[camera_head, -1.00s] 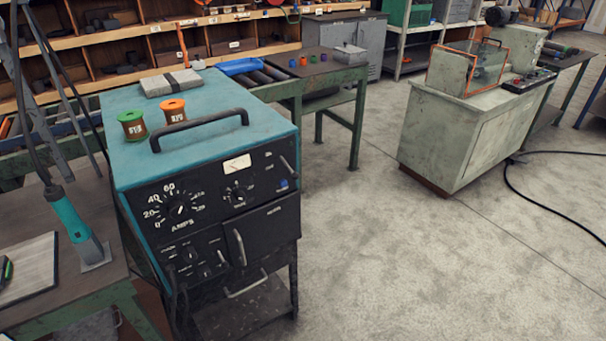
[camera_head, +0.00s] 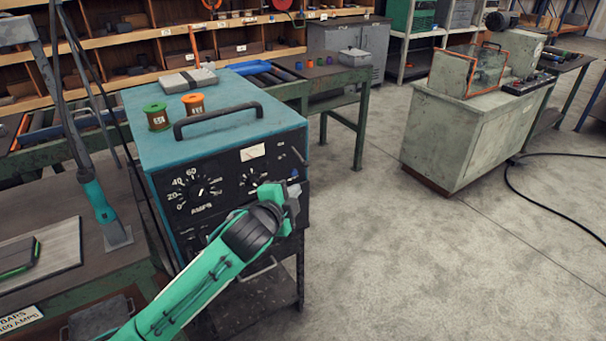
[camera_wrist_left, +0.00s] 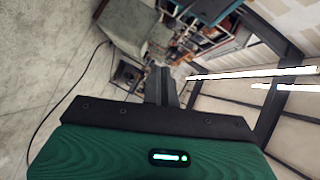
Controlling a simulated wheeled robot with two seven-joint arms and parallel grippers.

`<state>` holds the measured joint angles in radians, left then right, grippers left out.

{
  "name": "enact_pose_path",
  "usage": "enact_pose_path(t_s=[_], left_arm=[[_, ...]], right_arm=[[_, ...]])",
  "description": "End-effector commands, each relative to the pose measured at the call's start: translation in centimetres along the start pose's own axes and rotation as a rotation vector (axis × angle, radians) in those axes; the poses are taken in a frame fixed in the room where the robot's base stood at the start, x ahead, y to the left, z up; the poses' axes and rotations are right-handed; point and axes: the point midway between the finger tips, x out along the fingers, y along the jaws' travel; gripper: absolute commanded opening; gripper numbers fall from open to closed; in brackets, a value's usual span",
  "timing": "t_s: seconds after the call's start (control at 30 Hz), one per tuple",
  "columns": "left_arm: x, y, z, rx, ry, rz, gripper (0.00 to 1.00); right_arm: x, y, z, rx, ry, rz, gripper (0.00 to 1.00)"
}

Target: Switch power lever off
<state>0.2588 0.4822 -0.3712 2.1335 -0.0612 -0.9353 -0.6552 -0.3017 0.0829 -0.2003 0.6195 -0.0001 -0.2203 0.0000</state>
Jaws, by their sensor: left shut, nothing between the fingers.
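The teal power unit (camera_head: 215,115) stands at the centre of the head view, with a black front panel, dials and a handle on top. The power lever (camera_head: 298,155) is a thin lever at the panel's upper right. It slants down to the right in the head view. My left gripper (camera_head: 295,190) is in front of the panel's right part, a little below the lever and apart from it as far as I can tell. Its fingers (camera_wrist_left: 163,82) are shut and empty in the left wrist view. My arm hides the lower panel. I cannot make out the lever in the wrist view.
Green and orange spools (camera_head: 157,117) and a grey block (camera_head: 187,81) sit on the unit's top. A workbench (camera_head: 40,225) stands at left, a roller table (camera_head: 325,82) behind. A grey cabinet (camera_head: 465,140) stands at right. The floor between is clear.

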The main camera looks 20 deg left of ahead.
Motion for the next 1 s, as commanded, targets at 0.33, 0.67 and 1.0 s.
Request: enact_pose_path(t_s=[0.33,0.67,1.0], left_arm=[[1.8,-1.4,-0.8,0.020,0.011,-0.019,0.00],[7.8,-1.6,-0.9,0.018,0.012,-0.019,0.00],[11.5,-1.5,1.3,0.021,0.012,-0.017,0.00]], right_arm=[[-0.6,-0.5,-0.5,0.003,0.006,-0.006,0.36],[-1.7,-0.5,-0.6,0.003,0.006,-0.005,0.36],[-2.9,0.1,-0.6,0.001,0.004,0.000,0.36]])
